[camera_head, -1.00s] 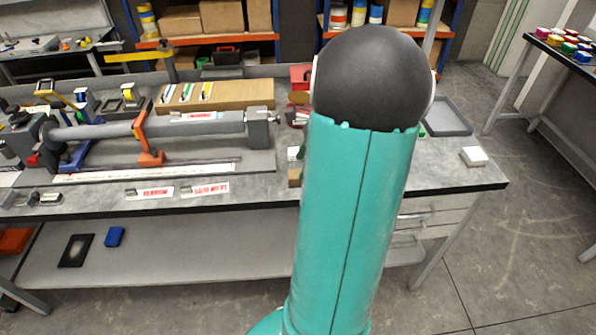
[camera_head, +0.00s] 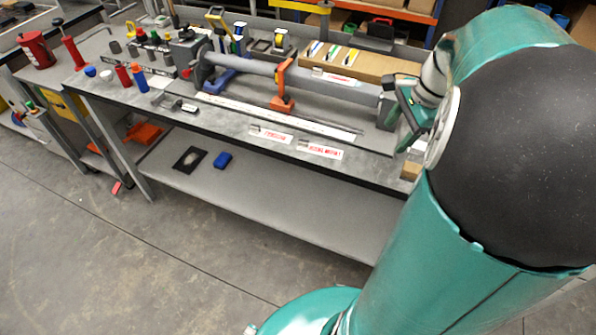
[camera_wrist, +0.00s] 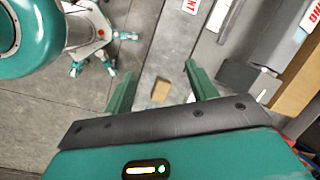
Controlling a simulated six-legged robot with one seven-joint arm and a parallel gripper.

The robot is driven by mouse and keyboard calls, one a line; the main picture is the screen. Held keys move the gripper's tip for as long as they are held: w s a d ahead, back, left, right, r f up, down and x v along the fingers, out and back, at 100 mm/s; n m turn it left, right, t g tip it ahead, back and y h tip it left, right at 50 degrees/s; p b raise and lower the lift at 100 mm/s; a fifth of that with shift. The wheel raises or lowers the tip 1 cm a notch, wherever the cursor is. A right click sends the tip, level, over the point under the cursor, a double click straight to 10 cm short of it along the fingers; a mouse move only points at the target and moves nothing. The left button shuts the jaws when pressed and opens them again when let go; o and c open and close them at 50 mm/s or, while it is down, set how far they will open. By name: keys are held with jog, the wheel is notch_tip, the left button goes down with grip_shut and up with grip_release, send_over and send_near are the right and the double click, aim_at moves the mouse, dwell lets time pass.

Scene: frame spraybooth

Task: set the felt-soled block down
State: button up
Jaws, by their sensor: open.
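A small tan-brown block (camera_wrist: 161,91), likely the felt-soled block, shows in the wrist view between and beyond my fingers. It appears to rest on the grey bench top (camera_wrist: 172,45), and a gap shows on each side of it. Any felt on its underside is hidden. In the head view a brown patch (camera_head: 410,170) near the bench's front edge seems to be the same block, partly behind my arm. My gripper (camera_wrist: 160,72) is open, its two green fingers wide apart. In the head view my gripper (camera_head: 404,122) is over the bench's right part.
A long grey cylinder fixture with an orange clamp (camera_head: 284,85) stands left of my gripper. A white ruler (camera_head: 280,117) and red-lettered labels (camera_head: 322,150) lie in front of it. Bottles and cans (camera_head: 138,77) crowd the bench's left end. The lower shelf (camera_head: 265,195) is mostly clear.

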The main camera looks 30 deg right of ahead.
jog(key=s+a+r+n+t, duration=0.1)
jog(key=s+a+r+n, duration=0.1)
jog(key=a+n, duration=0.8)
jog(key=s+a+r+n+t+h, duration=0.1)
jog(key=s+a+r+n+t, duration=0.1)
jog(key=a+n, duration=0.8)
jog(key=s+a, duration=0.1)
jog(key=a, duration=0.6)
jog(key=shift+a+n+h, duration=0.2)
jog(key=shift+n+h, duration=0.1)
jog(key=shift+n, duration=0.1)
